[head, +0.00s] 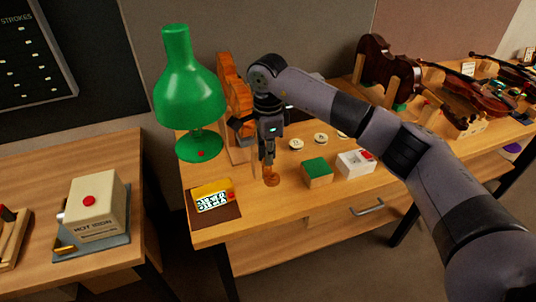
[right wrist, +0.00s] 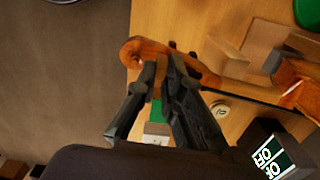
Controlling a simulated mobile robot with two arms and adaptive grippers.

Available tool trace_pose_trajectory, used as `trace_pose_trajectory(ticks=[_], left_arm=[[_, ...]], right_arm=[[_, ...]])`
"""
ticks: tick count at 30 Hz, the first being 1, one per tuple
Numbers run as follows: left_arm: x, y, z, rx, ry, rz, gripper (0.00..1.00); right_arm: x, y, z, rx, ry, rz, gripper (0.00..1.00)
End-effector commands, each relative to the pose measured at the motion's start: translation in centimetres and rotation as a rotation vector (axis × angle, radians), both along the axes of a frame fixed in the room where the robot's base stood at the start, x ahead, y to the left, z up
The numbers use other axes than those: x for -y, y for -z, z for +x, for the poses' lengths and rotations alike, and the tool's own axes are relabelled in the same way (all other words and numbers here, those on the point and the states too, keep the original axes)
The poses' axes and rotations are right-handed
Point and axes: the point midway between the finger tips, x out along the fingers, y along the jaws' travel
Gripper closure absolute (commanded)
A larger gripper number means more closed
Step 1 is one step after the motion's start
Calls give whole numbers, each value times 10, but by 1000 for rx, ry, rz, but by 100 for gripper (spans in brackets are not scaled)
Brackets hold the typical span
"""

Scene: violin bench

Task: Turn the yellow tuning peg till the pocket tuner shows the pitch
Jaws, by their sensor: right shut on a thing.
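An orange-brown violin (head: 237,92) lies in a wooden holder on the bench, its neck towards the front and its scroll (head: 271,179) near the bench's front edge. My right gripper (head: 268,158) points down at the pegbox just behind the scroll. In the right wrist view its fingers (right wrist: 161,65) are closed together at the pegbox beside the scroll (right wrist: 140,49). The yellow tuning peg is hidden at the fingers. The pocket tuner (head: 212,196), yellow with a lit black-and-white display, lies on a brown mat (head: 222,214); its reading is too small to tell. My left gripper is out of view.
A green lamp (head: 190,95) stands left of the violin. A green-topped block (head: 317,171), a white box (head: 356,163) and small round tins (head: 320,138) lie to the right. More violins (head: 475,94) stand far right. A hot iron box (head: 95,206) is on the left table.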

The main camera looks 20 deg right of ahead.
Motion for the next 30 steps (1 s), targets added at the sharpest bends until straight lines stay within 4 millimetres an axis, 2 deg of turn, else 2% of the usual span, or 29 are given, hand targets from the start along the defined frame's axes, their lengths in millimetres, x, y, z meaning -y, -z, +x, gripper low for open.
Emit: trace_pose_trajectory(ticks=[18, 30], left_arm=[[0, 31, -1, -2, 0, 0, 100], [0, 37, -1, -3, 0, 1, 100]], right_arm=[[1, 0, -1, 5, 455, -1, 100], [0, -2, -1, 5, 613, 1, 100]])
